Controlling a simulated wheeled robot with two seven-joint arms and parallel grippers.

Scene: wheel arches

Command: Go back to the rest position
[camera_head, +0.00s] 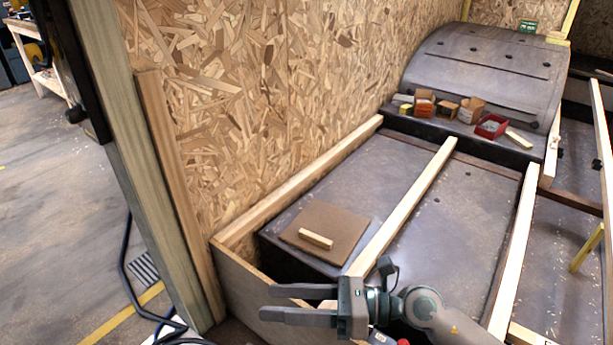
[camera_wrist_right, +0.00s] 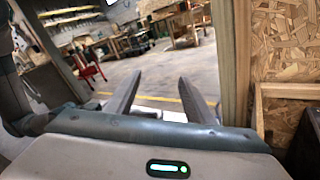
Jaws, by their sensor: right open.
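My right gripper (camera_head: 290,304) is at the bottom of the head view, its two fingers pointing left. The fingers are apart with nothing between them. It is in front of the near end of the wood-framed bay, over or beside the low plywood edge; the exact gap to that edge cannot be told. In the right wrist view, the two fingers (camera_wrist_right: 158,98) are spread and empty, with the workshop floor beyond them. My left gripper is not in view.
A brown board with a wooden handle (camera_head: 328,230) lies in the bay between light battens. Small boxes (camera_head: 447,109) stand below the dark wheel arch (camera_head: 485,65). A wooden post (camera_head: 140,170) rises on the left. Open floor (camera_head: 60,210) lies beyond it, with dark cables.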

